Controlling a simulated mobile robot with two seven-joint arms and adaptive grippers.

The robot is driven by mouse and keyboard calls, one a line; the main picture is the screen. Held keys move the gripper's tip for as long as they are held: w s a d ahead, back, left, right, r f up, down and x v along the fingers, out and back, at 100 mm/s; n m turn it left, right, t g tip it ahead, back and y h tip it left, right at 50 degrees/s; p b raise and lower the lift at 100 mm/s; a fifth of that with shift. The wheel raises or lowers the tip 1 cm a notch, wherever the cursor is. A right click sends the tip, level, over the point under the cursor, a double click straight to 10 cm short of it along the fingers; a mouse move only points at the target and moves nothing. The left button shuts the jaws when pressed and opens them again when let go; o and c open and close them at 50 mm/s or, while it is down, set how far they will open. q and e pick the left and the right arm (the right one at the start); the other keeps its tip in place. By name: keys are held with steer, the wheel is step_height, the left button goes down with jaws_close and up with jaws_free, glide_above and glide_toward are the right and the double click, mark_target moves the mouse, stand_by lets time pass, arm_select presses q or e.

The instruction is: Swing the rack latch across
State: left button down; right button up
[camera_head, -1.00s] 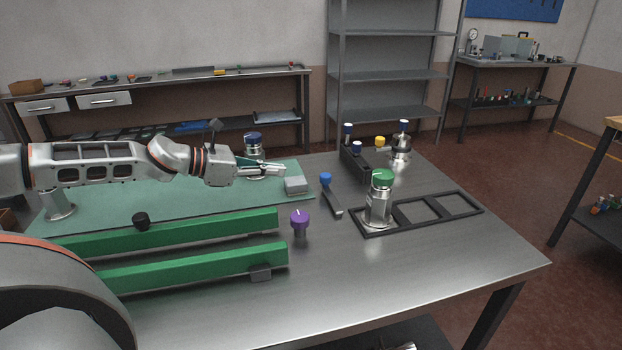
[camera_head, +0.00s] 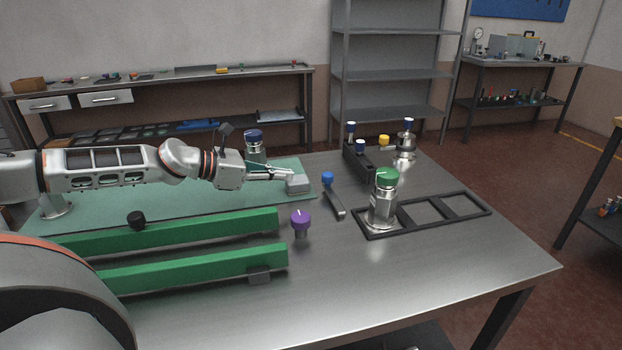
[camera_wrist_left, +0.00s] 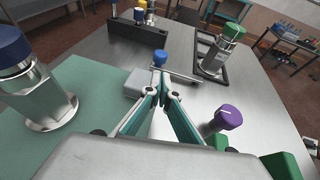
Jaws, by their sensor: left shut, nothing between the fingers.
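The latch is a grey bar (camera_head: 336,203) with a blue knob (camera_head: 327,179) at its far end, lying on the metal table beside the black rack (camera_head: 440,210). In the left wrist view the blue knob (camera_wrist_left: 160,57) is ahead of the fingertips, with the bar running right from it. My left gripper (camera_head: 292,176) is shut and empty, low by a small grey block (camera_head: 298,185) at the green mat's edge, left of the latch. In the left wrist view its fingertips (camera_wrist_left: 160,92) stand apart from the knob. My right gripper is not in view.
A green-capped steel canister (camera_head: 383,205) stands in the rack's left compartment. A purple knob (camera_head: 301,222) and green rails (camera_head: 190,268) are nearer. A blue-capped canister (camera_head: 255,150) stands behind my left gripper. A black holder (camera_head: 357,162) lies beyond the latch. The front right table is clear.

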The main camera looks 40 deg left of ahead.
mark_target(333, 193)
arm_select(q)
steer(key=shift+w+d+f, duration=0.15)
steer(key=shift+w, duration=0.2)
steer(key=shift+w+d, duration=0.15)
steer(key=shift+w, duration=0.15)
steer(key=p+x, duration=0.1)
steer(key=x, duration=0.4)
steer(key=shift+p, duration=0.35)
steer(key=shift+w+d+f, duration=0.1)
steer(key=shift+w+d, duration=0.1)
steer(key=shift+w, duration=0.1)
steer(key=shift+w+d+f, duration=0.25)
steer(key=shift+w+f, duration=0.1)
steer(key=shift+w, duration=0.05)
